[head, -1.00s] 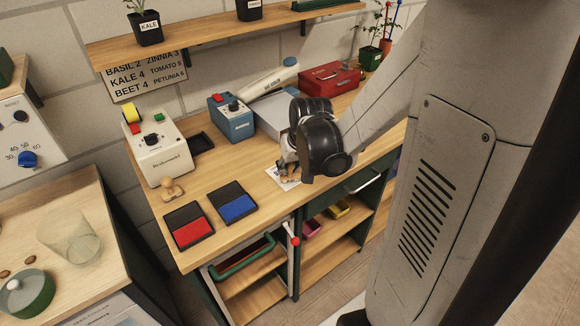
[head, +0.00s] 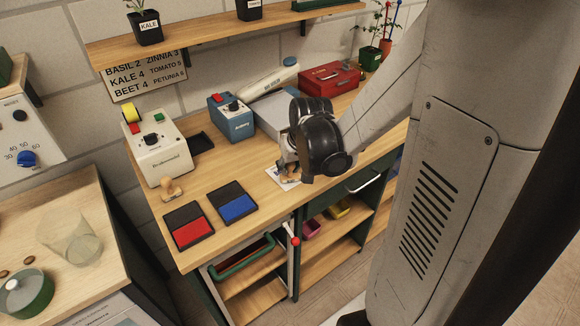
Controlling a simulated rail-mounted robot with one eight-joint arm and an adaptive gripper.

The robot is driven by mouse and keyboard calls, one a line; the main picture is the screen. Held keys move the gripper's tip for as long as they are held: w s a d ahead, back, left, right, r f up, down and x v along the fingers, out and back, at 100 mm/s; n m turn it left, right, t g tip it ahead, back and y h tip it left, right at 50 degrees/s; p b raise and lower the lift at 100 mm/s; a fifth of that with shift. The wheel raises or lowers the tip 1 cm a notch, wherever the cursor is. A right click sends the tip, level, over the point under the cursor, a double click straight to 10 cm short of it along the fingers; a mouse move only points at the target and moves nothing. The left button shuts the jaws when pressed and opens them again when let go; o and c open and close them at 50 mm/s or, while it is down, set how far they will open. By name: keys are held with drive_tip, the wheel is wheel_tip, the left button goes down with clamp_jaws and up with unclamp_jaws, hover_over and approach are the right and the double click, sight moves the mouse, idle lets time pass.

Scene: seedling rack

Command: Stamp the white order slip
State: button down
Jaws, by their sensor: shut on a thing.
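The white order slip (head: 278,178) lies on the wooden bench near its front edge, partly hidden by my gripper. My gripper (head: 288,173) is over the slip, shut on a wooden stamp (head: 290,179) whose lower part shows at the slip. I cannot tell whether the stamp's face touches the paper. Part of a dark mark seems to show on the slip. Another wooden stamp (head: 170,188) stands on the bench at the left. A red ink pad (head: 193,231) and a blue ink pad (head: 237,206) lie open left of my gripper.
A cream machine (head: 161,155), a blue box with a knob (head: 234,122) and a red toolbox (head: 328,78) stand along the back. A grey case (head: 270,112) is behind my gripper. The bench between pads and slip is clear.

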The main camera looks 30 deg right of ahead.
drive_tip(key=shift+r, duration=0.1)
drive_tip(key=shift+r+p, duration=2.5)
drive_tip(key=shift+r, duration=0.9)
